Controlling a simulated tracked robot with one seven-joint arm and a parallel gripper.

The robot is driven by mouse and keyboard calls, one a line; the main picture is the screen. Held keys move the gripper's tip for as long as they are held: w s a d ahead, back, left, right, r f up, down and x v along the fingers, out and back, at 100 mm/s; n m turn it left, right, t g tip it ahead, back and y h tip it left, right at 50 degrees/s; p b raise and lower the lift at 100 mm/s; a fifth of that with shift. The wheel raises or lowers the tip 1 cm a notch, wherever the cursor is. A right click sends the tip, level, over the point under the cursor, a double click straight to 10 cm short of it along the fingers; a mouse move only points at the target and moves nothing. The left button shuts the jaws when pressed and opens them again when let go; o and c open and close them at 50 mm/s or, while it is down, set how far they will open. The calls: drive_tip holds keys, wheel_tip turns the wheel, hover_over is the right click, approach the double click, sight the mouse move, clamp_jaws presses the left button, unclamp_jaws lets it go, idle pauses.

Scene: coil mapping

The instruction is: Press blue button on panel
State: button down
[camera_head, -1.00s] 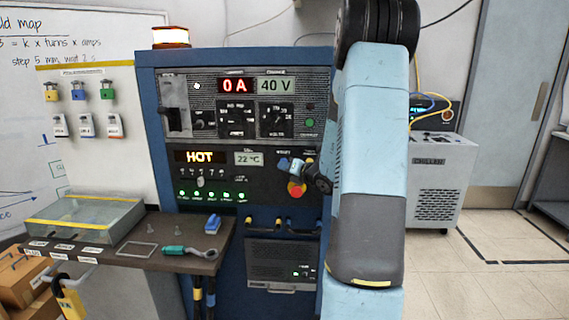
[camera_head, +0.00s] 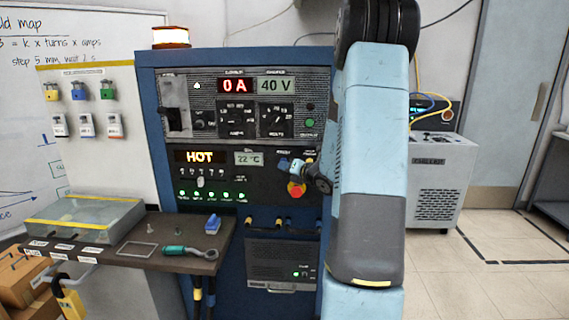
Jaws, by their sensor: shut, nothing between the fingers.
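My gripper (camera_head: 286,165) is at the panel's right side, partly behind my own arm. The fingers look closed and empty. I cannot make out a blue button; the spot at the fingertips is hidden, and I cannot tell whether the tip touches the panel.
My arm covers the cabinet's right edge. Above is a power supply (camera_head: 240,105) reading "0 A" and "40 V". A chiller (camera_head: 440,180) stands at right.

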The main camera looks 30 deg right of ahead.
drive_tip(key=shift+w+d, duration=0.1)
drive_tip(key=shift+w, duration=0.05)
drive_tip(key=shift+w+d, duration=0.15)
drive_tip(key=shift+w, duration=0.1)
idle(0.3)
drive_tip(key=shift+w+d, duration=0.2)
drive_tip(key=shift+w, duration=0.15)
idle(0.7)
drive_tip(key=shift+s+a, duration=0.1)
drive_tip(key=shift+s, duration=0.05)
drive_tip(key=shift+s+a, duration=0.35)
drive_tip(key=shift+s, duration=0.2)
idle(0.4)
drive_tip(key=shift+s+a, duration=0.7)
drive_tip(key=shift+s, duration=0.35)
drive_tip(key=shift+s+a, duration=0.7)
drive_tip(key=shift+s, duration=0.35)
